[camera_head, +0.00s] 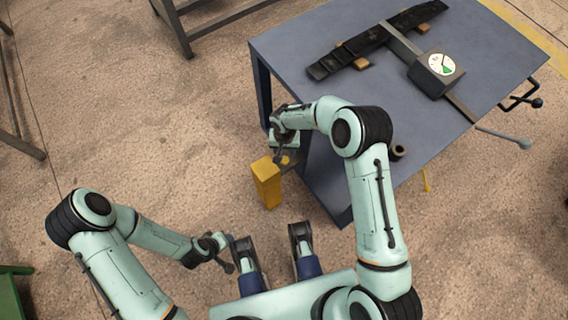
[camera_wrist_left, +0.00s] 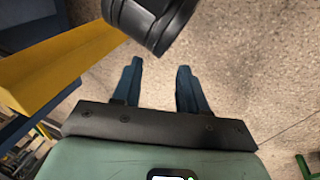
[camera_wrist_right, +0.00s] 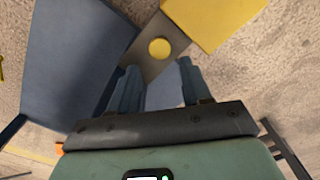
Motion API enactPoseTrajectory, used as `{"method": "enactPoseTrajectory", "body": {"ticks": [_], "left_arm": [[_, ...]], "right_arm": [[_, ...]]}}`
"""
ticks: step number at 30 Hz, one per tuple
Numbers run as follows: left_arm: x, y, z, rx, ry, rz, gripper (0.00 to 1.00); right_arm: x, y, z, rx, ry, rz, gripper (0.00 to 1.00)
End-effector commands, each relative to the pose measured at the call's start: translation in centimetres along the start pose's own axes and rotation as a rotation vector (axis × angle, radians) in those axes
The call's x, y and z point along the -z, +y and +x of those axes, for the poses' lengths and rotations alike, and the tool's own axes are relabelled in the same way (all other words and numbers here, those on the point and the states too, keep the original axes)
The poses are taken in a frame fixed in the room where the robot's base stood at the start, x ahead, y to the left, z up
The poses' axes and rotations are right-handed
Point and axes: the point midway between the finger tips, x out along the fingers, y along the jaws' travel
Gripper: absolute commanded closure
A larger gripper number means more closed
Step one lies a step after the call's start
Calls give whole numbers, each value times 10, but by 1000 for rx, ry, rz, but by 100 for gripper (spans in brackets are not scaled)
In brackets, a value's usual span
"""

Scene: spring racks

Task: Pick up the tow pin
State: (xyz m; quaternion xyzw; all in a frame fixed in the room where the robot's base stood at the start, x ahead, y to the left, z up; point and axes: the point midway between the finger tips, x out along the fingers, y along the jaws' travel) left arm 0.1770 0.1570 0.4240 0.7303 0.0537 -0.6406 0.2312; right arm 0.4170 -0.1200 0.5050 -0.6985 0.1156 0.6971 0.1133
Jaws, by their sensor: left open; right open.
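What I take to be the tow pin shows in the right wrist view as a round yellow head (camera_wrist_right: 159,48) on a grey plate (camera_wrist_right: 140,62) beside a yellow post. The pin's shaft is hidden. My right gripper (camera_wrist_right: 160,80) is open, its fingers pointing toward the yellow head, with nothing between them. In the head view the right gripper (camera_head: 282,156) is beside the table's near left corner, above the yellow post (camera_head: 267,183), and hides the pin. My left gripper (camera_wrist_left: 160,75) is open and empty over the floor; in the head view it shows low at left (camera_head: 228,265).
A blue-grey table (camera_head: 283,45) stands at the right, bearing a dark leaf spring (camera_head: 345,58) and a gauge (camera_head: 437,72). A dark ring (camera_head: 397,152) lies near its front edge. Dark metal frames stand at the upper left.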

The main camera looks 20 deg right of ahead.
Motion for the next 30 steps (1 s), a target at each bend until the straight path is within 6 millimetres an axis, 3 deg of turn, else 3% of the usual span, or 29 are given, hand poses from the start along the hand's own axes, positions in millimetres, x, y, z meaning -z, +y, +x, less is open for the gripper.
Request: {"method": "enactPoseTrajectory", "body": {"ticks": [13, 21, 22, 26, 30], "left_arm": [[24, -6, 17, 5, 69, -6, 57], [28, -7, 18, 5, 81, -6, 57], [28, -7, 18, 5, 81, -6, 57], [28, -7, 18, 5, 80, -6, 57], [28, -7, 18, 5, 80, -6, 57]], "right_arm": [[-2, 1, 56, 1, -5, 2, 52], [-1, 0, 62, 3, -2, 1, 52], [-1, 0, 62, 3, -2, 1, 55], [-1, 0, 62, 3, -2, 1, 98], [-1, 0, 62, 4, -2, 1, 99]]}}
